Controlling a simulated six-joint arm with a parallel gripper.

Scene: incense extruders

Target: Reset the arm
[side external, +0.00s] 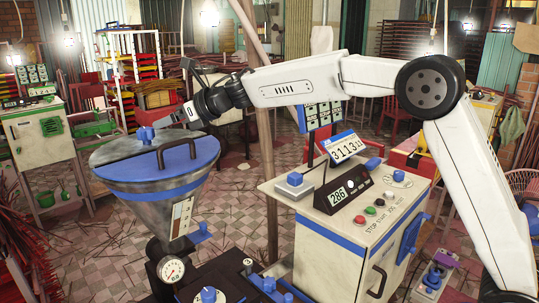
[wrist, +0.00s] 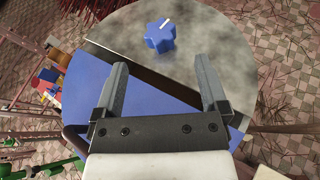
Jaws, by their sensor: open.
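My gripper (side external: 172,118) is above the hopper in the side external view, near the blue knob (side external: 145,134) on the lid's far left part. In the wrist view my gripper (wrist: 161,88) has its two fingers spread apart with nothing between them. The blue star-shaped knob (wrist: 160,37) lies beyond the fingertips, apart from them. The hopper lid is part blue (side external: 190,150) and part grey metal (wrist: 215,50), with a dark handle (side external: 160,156) across the blue part. My arm reaches in from the right.
A white control cabinet (side external: 330,240) with buttons and number displays stands right of the hopper. A round gauge (side external: 171,269) sits below the hopper. A green-and-white machine (side external: 38,140) stands at the left. Red sticks (side external: 20,240) are piled at the left edge.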

